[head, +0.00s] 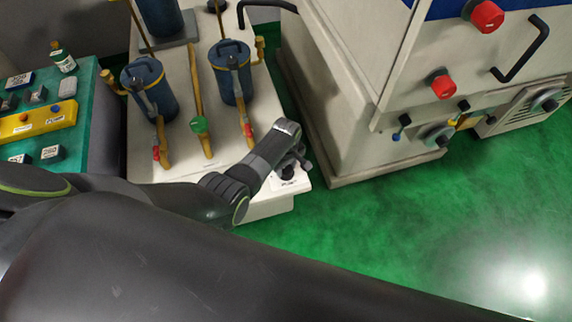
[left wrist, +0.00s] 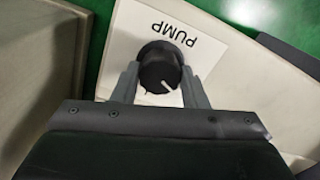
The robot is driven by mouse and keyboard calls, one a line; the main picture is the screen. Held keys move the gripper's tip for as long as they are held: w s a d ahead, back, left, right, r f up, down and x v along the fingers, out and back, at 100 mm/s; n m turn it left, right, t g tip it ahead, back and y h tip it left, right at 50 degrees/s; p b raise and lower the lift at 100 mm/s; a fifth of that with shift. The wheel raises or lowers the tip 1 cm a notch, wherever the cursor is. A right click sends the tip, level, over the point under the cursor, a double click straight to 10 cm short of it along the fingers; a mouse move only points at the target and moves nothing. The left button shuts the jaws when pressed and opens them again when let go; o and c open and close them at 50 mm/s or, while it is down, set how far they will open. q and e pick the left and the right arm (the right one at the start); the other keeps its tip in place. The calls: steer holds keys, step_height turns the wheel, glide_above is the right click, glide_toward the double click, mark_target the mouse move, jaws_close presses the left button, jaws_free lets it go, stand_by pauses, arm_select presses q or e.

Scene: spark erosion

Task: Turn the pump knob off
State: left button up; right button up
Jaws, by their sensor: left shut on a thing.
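The pump knob (left wrist: 160,68) is black and round with a white pointer line. It sits on a white label reading "PUMP" (left wrist: 180,32) on a pale panel. In the left wrist view the two fingers of my left gripper (left wrist: 160,82) stand on either side of the knob, shut on it. The pointer line slants toward the lower right of that picture. In the head view my left gripper (head: 291,163) reaches down to the front right corner of the pale unit (head: 235,180), and the knob is mostly hidden there. My right gripper is not in view.
A large pale machine (head: 345,130) with red knobs (head: 443,86) is to the right. A green-topped table (head: 80,110) with a yellow control box (head: 38,121) is at left. Green floor is clear at front right.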

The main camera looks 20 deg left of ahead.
mark_target(286, 168)
arm_select(q)
steer(key=n, duration=0.5)
steer(key=shift+w+p, duration=0.1)
steer(key=shift+p, duration=0.25)
stand_by(0.4)
steer(key=o, duration=1)
steer(key=shift+c, duration=0.2)
steer(key=shift+r+p, duration=0.3)
steer(key=shift+r, duration=0.25)
step_height(286, 168, up, 5)
steer(key=shift+p, duration=0.7)
step_height(286, 168, up, 11)
steer(key=shift+r, duration=0.15)
